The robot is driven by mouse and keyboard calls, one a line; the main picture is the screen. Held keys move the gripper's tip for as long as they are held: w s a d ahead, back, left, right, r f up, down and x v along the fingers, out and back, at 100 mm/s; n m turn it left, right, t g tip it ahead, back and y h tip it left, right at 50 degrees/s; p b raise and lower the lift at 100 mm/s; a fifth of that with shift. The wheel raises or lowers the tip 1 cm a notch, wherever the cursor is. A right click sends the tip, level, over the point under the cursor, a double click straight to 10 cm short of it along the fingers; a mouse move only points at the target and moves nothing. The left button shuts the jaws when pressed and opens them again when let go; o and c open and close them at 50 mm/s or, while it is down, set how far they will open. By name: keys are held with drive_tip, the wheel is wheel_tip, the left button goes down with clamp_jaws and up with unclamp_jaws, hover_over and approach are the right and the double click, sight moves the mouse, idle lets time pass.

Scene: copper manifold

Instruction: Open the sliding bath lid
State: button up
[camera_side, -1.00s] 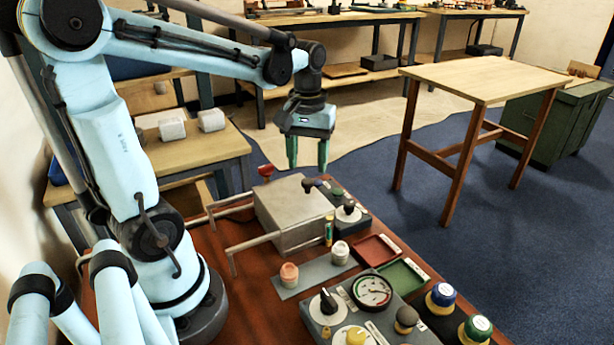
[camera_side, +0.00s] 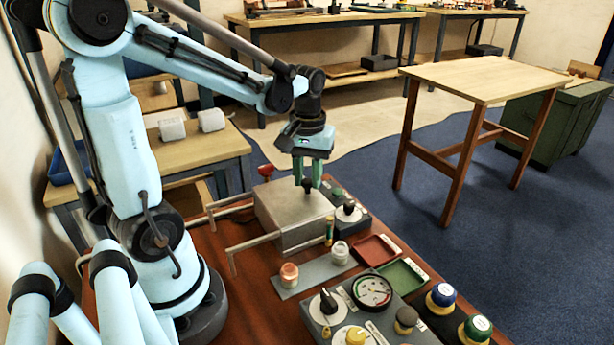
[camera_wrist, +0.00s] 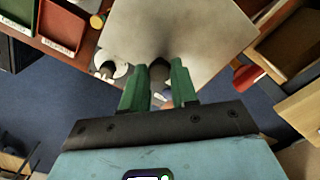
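The bath is a grey metal box (camera_side: 290,228) on the red-brown bench, with a flat lid that also fills the top of the wrist view (camera_wrist: 195,22). The lid looks closed; no opening shows. A dark upright knob (camera_side: 307,186) stands on the lid near its far edge and shows in the wrist view (camera_wrist: 159,71). My gripper (camera_side: 308,179) points down over the lid. Exact finger contact is partly hidden.
Metal pipes (camera_side: 255,242) run left from the bath. A dial panel (camera_side: 372,291), two jars, a red tray (camera_side: 375,249) and a green tray (camera_side: 403,276) sit in front. A small control box (camera_side: 350,216) stands close right of the bath.

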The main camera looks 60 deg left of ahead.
sight(272, 204)
clamp_jaws()
drive_tip(key=shift+s, duration=0.1)
drive_tip(key=s, duration=0.8)
drive_tip(key=shift+r, duration=0.1)
drive_tip(key=shift+s, duration=0.85)
drive_tip(key=o, duration=0.7)
unclamp_jaws()
wheel_tip(272, 204, up, 12)
